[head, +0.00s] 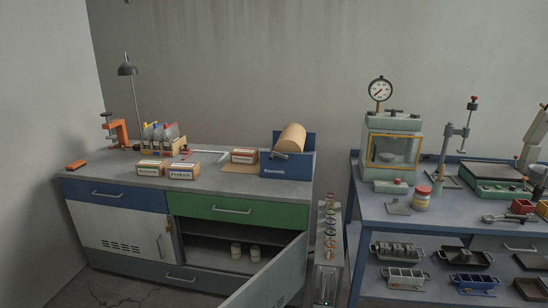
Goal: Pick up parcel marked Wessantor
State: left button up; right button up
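Three small brown parcels with white, red-edged labels are on the left bench. One parcel (151,168) is at the front left, and a second parcel (183,171) with a blue-lettered label is close on its right. A third parcel (244,156) is further right, by a flat brown sheet and the blue roll holder. The lettering is too small for me to tell which parcel is marked Wessantor. Neither of my grippers is in view.
The blue holder (286,166) carries a brown paper roll. A cabinet door (270,280) hangs open in front. The right bench (450,205) is crowded with equipment.

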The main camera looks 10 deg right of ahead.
aim_at(238, 155)
jog(key=z, duration=1.8)
jog(key=j+z, duration=0.25)
jog(key=k+j+z, duration=0.2)
jog(key=j, duration=0.25)
jog(key=j+z, duration=0.25)
jog(key=k+j+z, duration=0.25)
jog(key=j, duration=0.15)
